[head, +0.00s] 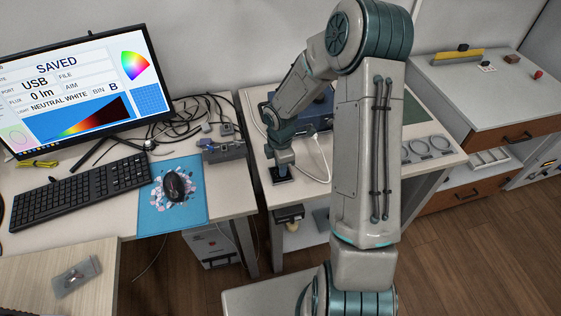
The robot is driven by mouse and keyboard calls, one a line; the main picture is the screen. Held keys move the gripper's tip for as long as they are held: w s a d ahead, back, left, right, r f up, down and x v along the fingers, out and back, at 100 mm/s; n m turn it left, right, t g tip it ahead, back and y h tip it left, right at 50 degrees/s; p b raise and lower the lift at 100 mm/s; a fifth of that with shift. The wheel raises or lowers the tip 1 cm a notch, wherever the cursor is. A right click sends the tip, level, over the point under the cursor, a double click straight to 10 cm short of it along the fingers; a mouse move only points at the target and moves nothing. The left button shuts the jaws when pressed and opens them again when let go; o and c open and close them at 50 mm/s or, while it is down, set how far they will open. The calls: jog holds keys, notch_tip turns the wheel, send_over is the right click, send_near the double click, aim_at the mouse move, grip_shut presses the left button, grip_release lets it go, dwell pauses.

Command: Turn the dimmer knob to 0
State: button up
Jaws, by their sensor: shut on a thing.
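My gripper (281,170) points down at the front left of the right-hand bench. It is over a small dark, flat-looking unit (283,180) near the bench's front edge. The fingers are small and dark here, and they are shut on what seems to be the dimmer knob. The knob itself is hidden under the gripper, so its setting cannot be read. The monitor (75,88) at the left shows "SAVED", "USB", "0 lm", "NEUTRAL WHITE" and bin "B".
A blue box (318,124) stands behind my arm, partly hidden. A white cable (318,150) loops beside the gripper. Coiled rings (428,146) lie right of my arm. Left are a keyboard (82,190), a mouse (175,186) on a blue mat (153,218), and a small grey device (222,150).

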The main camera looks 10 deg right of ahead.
jog(key=shift+n+p, duration=0.3)
jog(key=shift+n, duration=0.4)
jog(key=o, duration=1)
notch_tip(320, 180, up, 14)
jog(key=shift+p, duration=0.3)
jog(key=shift+f, duration=0.1)
